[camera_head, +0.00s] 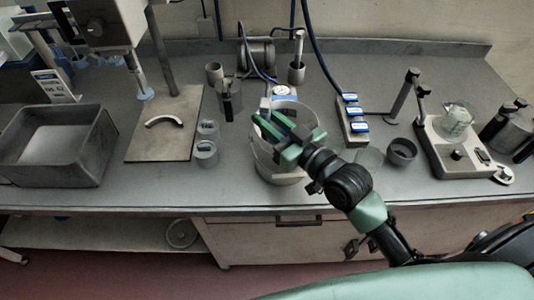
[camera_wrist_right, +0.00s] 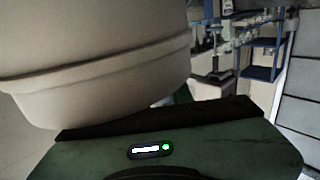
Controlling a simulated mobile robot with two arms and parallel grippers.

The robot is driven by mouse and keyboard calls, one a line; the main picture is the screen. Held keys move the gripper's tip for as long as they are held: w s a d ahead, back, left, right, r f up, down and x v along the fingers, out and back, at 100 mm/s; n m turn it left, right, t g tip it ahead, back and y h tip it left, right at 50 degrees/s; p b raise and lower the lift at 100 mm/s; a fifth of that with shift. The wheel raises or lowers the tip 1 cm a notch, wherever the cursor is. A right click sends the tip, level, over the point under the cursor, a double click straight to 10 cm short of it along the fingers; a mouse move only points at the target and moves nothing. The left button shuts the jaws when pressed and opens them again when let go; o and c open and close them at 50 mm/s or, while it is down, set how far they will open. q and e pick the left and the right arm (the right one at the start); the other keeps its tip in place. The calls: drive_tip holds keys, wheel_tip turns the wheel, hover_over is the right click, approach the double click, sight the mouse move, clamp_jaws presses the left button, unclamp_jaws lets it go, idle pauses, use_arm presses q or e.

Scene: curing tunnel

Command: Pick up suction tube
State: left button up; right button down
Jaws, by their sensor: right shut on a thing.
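My right gripper (camera_head: 263,117) reaches in from the right, its green fingers above the white bucket (camera_head: 267,166). It is shut on a small grey piece (camera_head: 265,103) that shows at the fingertips. I cannot tell whether this piece is the suction tube, and much of it is hidden. In the right wrist view the beige wall of a large round vessel (camera_wrist_right: 95,60) fills the upper left, close to my gripper body. The fingertips do not show clearly there. My left gripper is not in view.
A grey bin (camera_head: 95,150) and a stand on a plate (camera_head: 165,150) stand to the left. Small cups (camera_head: 206,153) stand beside the bucket. A dark cup (camera_head: 402,152) and a white scale-like device (camera_head: 445,155) stand to the right. Blue hoses (camera_head: 318,60) hang behind.

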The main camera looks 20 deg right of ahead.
idle(0.6)
wheel_tip(320, 180, up, 26)
drive_tip(key=p, duration=0.8)
drive_tip(key=shift+p, duration=0.4)
